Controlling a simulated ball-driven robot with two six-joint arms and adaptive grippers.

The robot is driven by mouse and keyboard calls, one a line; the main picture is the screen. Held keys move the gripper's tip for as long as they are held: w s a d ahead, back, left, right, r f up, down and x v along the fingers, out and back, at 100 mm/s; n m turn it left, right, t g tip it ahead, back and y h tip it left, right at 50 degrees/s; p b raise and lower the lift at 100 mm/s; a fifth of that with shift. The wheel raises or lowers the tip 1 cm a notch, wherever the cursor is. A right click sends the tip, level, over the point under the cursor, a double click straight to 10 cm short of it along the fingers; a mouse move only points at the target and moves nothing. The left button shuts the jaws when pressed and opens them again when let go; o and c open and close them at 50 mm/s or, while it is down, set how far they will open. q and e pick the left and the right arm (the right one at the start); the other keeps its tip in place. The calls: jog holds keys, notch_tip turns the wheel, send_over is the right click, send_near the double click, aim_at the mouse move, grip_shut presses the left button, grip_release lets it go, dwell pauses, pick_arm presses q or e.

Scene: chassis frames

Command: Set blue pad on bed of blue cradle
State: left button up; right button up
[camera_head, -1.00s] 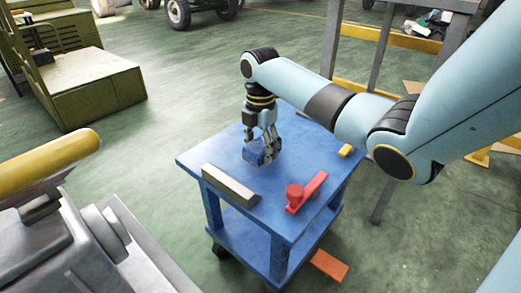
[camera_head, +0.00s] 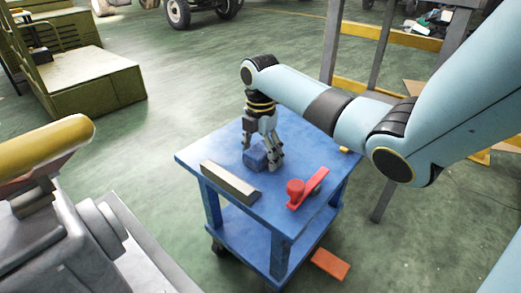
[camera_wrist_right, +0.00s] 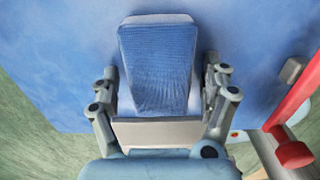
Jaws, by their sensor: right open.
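The blue pad (camera_head: 254,159) is a small dark blue block low over or on the blue table top, below my right gripper. In the right wrist view the pad (camera_wrist_right: 158,65) shows a ribbed blue face with a pale rim, between the fingers. My right gripper (camera_head: 262,158) is open, with its fingers spread to either side of the pad. In the wrist view gaps show beside the pad. I cannot make out a separate blue cradle; the arm and fingers hide part of the table. My left gripper is not in view.
The blue cart (camera_head: 215,163) also holds a long grey bar (camera_head: 229,184) at the front left and a red clamp-like part (camera_head: 307,188) at the front right. A grey and yellow machine (camera_head: 50,200) stands at lower left.

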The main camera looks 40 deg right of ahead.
aim_at(261, 149)
jog(key=shift+r, duration=0.15)
notch_tip(261, 149, up, 7)
jog(key=p, duration=0.3)
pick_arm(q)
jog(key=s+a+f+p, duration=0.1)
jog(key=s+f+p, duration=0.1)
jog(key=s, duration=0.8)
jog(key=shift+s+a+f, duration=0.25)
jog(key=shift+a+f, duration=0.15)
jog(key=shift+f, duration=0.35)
pick_arm(e)
notch_tip(261, 149, up, 5)
